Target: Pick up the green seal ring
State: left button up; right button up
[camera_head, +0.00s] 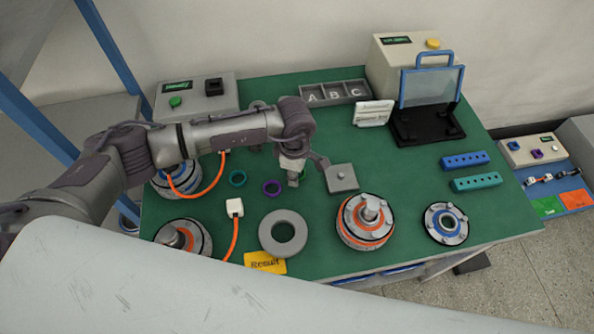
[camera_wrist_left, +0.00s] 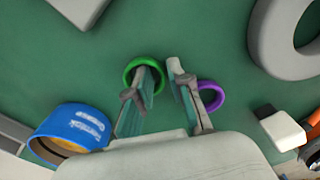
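The green seal ring (camera_wrist_left: 128,77) lies flat on the green table top in the left wrist view. In the head view it is mostly hidden by my left gripper (camera_head: 303,174). My right gripper is not in view.
A grey block (camera_head: 342,178) stands right of the gripper. Hub motor parts (camera_head: 362,232) stand at the front. A blue cylinder (camera_wrist_left: 80,125) is near in the wrist view.

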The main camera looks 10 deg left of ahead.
pick_arm(q)
grip_shut()
jog(key=shift+r, duration=0.1)
